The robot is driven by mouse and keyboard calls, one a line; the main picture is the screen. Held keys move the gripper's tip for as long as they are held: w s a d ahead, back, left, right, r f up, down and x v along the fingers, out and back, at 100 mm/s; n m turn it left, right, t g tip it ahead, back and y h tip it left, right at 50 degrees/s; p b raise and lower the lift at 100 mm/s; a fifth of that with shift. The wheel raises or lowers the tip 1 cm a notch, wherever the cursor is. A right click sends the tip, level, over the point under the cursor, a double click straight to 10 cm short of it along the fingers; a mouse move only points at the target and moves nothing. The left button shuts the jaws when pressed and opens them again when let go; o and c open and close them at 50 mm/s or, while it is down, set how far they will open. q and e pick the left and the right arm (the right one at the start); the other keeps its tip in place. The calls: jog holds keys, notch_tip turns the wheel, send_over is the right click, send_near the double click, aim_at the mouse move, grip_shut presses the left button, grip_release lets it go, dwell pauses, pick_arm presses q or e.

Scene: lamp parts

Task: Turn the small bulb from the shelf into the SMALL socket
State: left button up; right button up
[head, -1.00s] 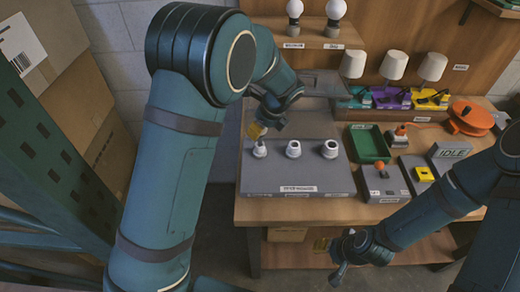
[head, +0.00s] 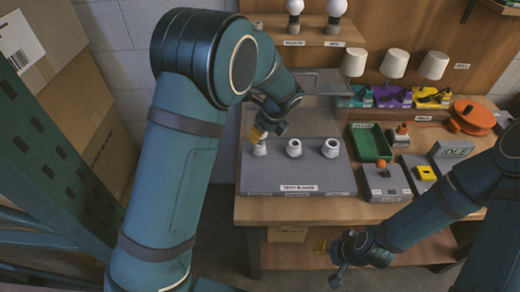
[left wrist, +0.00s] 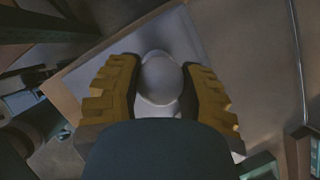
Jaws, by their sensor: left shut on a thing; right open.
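My left gripper (head: 256,135) is at the leftmost socket (head: 260,150) on the grey test board (head: 270,179), pointing down. In the left wrist view its yellow fingers are shut around a pale round bulb (left wrist: 161,78). In the head view the bulb is hidden by the fingers, so I cannot tell how deep it sits in the socket. The middle socket (head: 294,148) and right socket (head: 331,148) are empty. My right gripper (head: 341,273) is open and empty, low in front of the table.
Two white bulbs (head: 295,8) stand on the shelf (head: 270,37) behind the board.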

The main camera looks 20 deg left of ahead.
pick_arm(q)
jog(key=shift+f, duration=0.6)
dwell(1.4)
jog(key=o, duration=0.4)
jog(key=c, duration=0.4)
jog(key=shift+s+f, duration=0.1)
jog(key=shift+f, duration=0.05)
jog(key=m+t, duration=0.1)
jog(key=m, duration=0.2)
jog(key=shift+h+p, duration=0.35)
jog(key=shift+h, duration=0.05)
jog(key=m+t+p, duration=0.1)
jog(key=m, duration=0.3)
jog(key=shift+h, duration=0.4)
jog(key=shift+c, duration=0.2)
